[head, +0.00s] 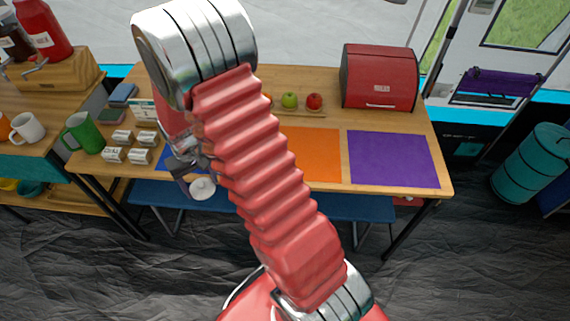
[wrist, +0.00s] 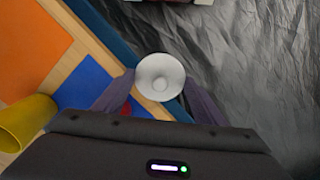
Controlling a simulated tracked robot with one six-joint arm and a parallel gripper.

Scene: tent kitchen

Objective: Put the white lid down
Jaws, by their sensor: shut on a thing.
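The white lid (head: 202,188) is a small round disc, held just off the table's front edge, above the blue bench. In the wrist view the lid (wrist: 160,70) shows face-on, with a round raised middle. My gripper (head: 187,183) is shut on it, one dark finger on each side in the wrist view (wrist: 158,92). My arm hides part of the table behind it.
The wooden table (head: 431,158) bears a blue mat (wrist: 84,84), an orange mat (head: 319,155) and a purple mat (head: 392,159). A yellow cup (wrist: 22,122) stands near the blue mat. A green mug (head: 82,133) and several small labelled blocks (head: 122,137) stand at left.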

